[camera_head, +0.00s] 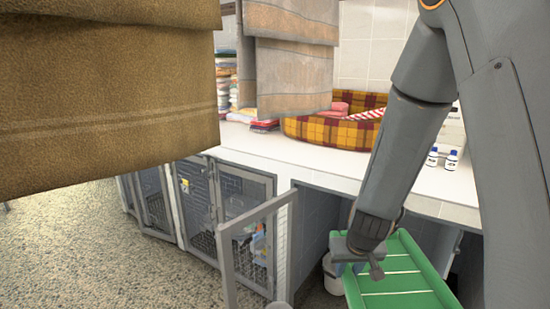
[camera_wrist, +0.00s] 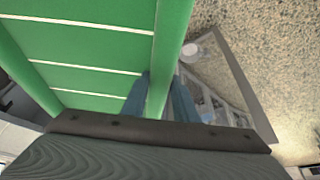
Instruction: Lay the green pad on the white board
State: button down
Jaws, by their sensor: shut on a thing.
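The green pad (camera_head: 405,285) has thin white stripes and a raised green edge. It hangs in front of the kennels at the lower right of the head view, below the counter top. My gripper (camera_head: 355,262) is at its left edge. In the wrist view the pad (camera_wrist: 85,45) fills the upper left, and my gripper (camera_wrist: 160,95) is shut on its rounded edge, with one bluish finger on each side. The pad's lower end is cut off in the head view. I cannot make out a white board for certain in either view.
A kennel door (camera_head: 252,250) with a pale frame stands open left of the pad. A white bucket (camera_head: 332,274) is behind the gripper. The white counter (camera_head: 290,155) holds a plaid pet bed (camera_head: 325,132) and small bottles (camera_head: 451,160). Hanging towels (camera_head: 100,100) block the upper left.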

notch_tip(320, 180, down, 10)
jog(key=s, duration=0.2)
jog(key=shift+s+a, duration=0.15)
jog(key=shift+a, duration=0.1)
dwell(0.4)
